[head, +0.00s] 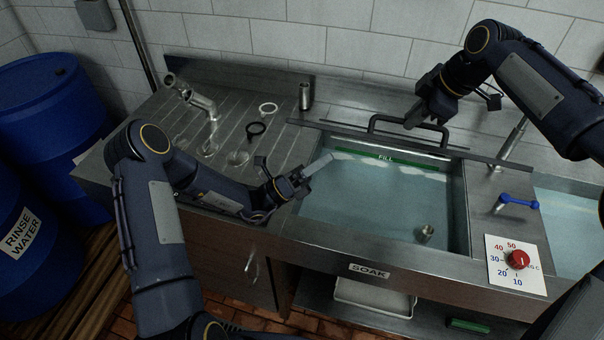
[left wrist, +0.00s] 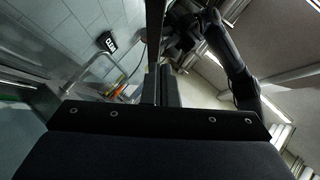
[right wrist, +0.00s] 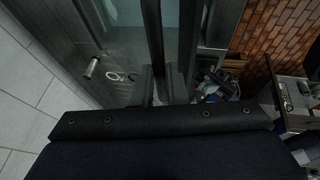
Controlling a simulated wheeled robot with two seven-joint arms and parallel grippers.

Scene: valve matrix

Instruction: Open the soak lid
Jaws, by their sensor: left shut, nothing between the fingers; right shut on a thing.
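The soak basin (head: 320,215) stands uncovered, with water and a green FILL strip (head: 390,158) inside. The soak lid (head: 330,128) shows as a narrow dark edge along the basin's back, seemingly tilted up. Its black bar handle (head: 375,124) sticks up from it. My right gripper (head: 411,122) is shut on this handle. A dark bar (right wrist: 153,35) runs between the fingers in the right wrist view. My left gripper (head: 328,160) is shut and empty, over the basin's left edge, apart from the lid.
A tap (head: 195,100), rings and small parts are on the ribbed drainboard (head: 180,125) at left. A blue lever (head: 518,201) and a red dial (head: 517,259) sit right of the basin. A metal cup (head: 425,234) is in the basin. Blue barrels (head: 50,120) stand far left.

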